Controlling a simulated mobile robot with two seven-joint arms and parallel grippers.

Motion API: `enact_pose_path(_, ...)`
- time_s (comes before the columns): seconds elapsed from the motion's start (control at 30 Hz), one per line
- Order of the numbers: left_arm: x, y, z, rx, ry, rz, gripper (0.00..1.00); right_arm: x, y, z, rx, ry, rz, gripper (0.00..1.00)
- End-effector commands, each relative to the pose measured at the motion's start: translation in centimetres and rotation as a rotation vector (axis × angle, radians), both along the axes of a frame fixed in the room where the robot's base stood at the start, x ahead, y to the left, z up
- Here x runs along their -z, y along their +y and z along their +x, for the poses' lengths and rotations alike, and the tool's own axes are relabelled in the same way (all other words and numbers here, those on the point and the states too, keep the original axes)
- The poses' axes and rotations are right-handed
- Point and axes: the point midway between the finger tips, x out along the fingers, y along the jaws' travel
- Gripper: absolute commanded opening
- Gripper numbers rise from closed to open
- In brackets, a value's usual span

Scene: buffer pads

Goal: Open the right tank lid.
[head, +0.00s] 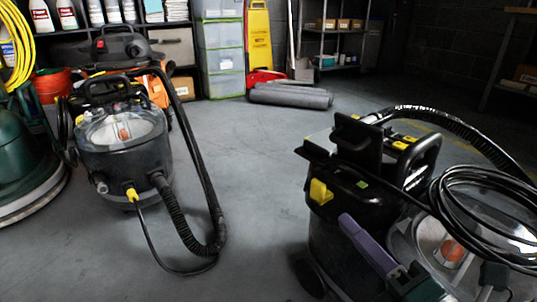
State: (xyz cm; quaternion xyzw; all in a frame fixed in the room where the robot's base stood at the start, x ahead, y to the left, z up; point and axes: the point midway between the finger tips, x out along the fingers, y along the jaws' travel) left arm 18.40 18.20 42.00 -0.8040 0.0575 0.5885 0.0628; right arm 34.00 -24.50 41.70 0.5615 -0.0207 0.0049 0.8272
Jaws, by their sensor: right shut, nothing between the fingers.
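On the right, a clear domed tank lid (412,247) with an orange part under it sits on a dark vacuum, cut off by the frame's lower right edge. It looks closed. A coiled black cord and a handle cover part of it. My right gripper (349,224), a purple-grey bar on a dark green body, reaches in from the bottom, left of the lid and in front of a black machine. Its fingers are together and empty. I cannot tell whether it touches anything. A similar clear lid (122,127) tops the vacuum on the left. My left gripper is not in view.
The black machine (335,236) with yellow latches stands close beside the right lid. A ribbed hose (440,118) arches behind it. Grey rolls (290,96), a yellow sign (259,40) and shelves line the back. The floor between the left and right machines is clear.

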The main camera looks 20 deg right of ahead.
Motion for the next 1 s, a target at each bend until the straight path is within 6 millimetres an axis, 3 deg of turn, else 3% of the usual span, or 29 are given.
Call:
enact_pose_path(0.1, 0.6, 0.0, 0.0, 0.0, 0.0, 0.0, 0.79, -1.2, -1.2, -1.0, 0.012, -0.074, -0.103, 0.0)
enact_pose_path(0.2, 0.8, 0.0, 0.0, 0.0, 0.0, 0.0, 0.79, -1.7, -1.4, -0.6, 0.014, -0.09, -0.126, 0.0)
enact_pose_path(0.37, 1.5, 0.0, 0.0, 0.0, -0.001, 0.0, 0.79, -1.8, -1.4, 1.8, 0.011, -0.091, -0.125, 0.0)
enact_pose_path(0.7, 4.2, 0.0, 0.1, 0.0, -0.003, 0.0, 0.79, -2.6, -1.5, 8.9, 0.011, -0.09, -0.122, 0.0)
enact_pose_path(1.0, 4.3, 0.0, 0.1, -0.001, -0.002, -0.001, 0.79, -4.6, -4.6, 9.4, 0.012, -0.084, -0.122, 0.0)
